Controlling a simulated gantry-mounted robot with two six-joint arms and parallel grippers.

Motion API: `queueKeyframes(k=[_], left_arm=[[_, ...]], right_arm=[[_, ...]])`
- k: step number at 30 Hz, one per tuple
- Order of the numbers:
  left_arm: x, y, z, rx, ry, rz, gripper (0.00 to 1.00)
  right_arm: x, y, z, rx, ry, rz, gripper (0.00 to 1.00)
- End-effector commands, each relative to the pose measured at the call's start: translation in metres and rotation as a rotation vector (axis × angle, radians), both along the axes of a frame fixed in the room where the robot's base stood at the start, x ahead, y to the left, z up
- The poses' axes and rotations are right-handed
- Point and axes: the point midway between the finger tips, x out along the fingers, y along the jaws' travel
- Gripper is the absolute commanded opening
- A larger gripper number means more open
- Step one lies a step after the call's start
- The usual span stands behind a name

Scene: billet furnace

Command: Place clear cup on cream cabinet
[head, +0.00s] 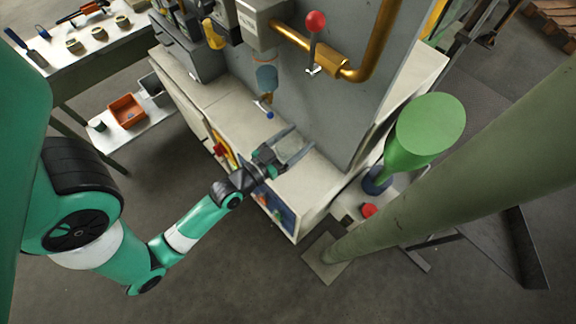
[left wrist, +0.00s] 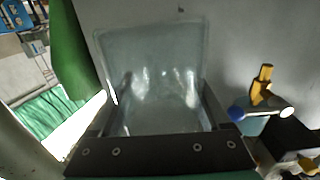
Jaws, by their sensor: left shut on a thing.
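My left gripper (head: 304,137) is shut on the clear cup (head: 293,149), which is see-through and hard to make out in the head view. The cup fills the middle of the left wrist view (left wrist: 155,75), between the two dark fingers. The cream cabinet (head: 215,97) is the long pale-topped unit along the grey machine. The gripper and cup are over the right part of its top. I cannot tell whether the cup touches the top. My right gripper is not in view.
The grey machine wall (head: 335,95) rises behind the cup. A blue-grey fitting (head: 266,78) hangs left of the gripper, and a brass pipe (head: 340,68) with a red-knobbed lever (head: 316,22) is above. A green cylinder (head: 425,130) stands to the right. The cabinet top left of the gripper has free room.

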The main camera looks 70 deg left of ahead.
Motion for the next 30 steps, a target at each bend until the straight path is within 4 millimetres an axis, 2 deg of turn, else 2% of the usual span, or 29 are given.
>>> queueKeyframes(k=[8,11,16,22,27,30], left_arm=[[0.000,0.000,0.000,0.000,0.000,0.000,0.24],[0.000,0.000,-0.013,0.001,0.000,0.000,0.24],[0.000,0.000,-0.049,-0.001,0.000,0.000,0.24],[0.000,0.000,-0.054,0.000,-0.001,0.000,0.24],[0.000,0.000,-0.087,-0.001,0.000,0.000,0.24],[0.000,0.000,-0.099,0.000,0.000,0.000,0.24]], right_arm=[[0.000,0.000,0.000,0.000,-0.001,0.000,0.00],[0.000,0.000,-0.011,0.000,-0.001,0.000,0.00],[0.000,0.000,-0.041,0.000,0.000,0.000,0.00],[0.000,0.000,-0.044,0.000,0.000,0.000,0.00],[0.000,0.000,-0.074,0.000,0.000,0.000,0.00],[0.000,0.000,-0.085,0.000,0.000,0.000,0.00]])
